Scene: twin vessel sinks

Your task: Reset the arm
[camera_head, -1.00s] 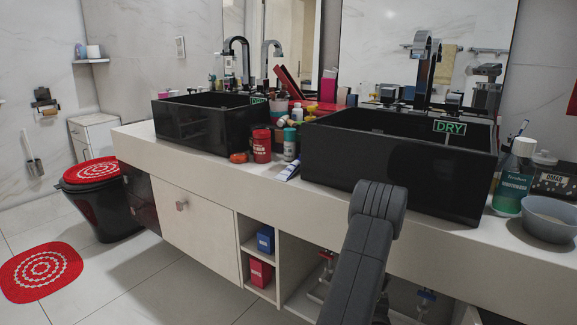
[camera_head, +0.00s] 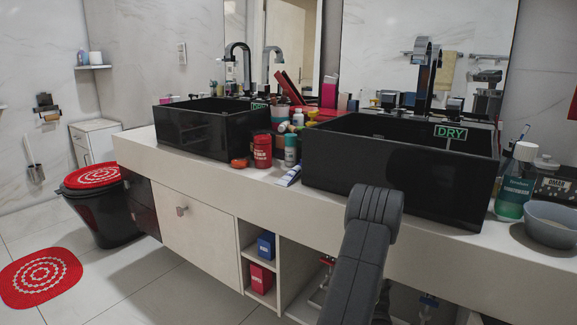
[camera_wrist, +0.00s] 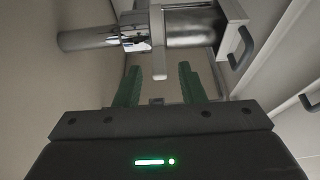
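My arm (camera_head: 362,255) rises at the lower middle of the head view, in front of the counter and below the right sink; its gripper end does not show there. In the wrist view my gripper (camera_wrist: 160,68) has two green fingers standing apart with a gap between them. Nothing is visibly held. A chrome pipe fitting with a small lever (camera_wrist: 158,60) lies beyond the fingertips, and I cannot tell whether they touch it.
The counter edge (camera_head: 225,195) runs above the cabinet, with black sinks at left (camera_head: 205,135) and right (camera_head: 390,165). Bottles crowd between them. Open shelves hold a blue box (camera_head: 266,245) and a red box (camera_head: 262,278).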

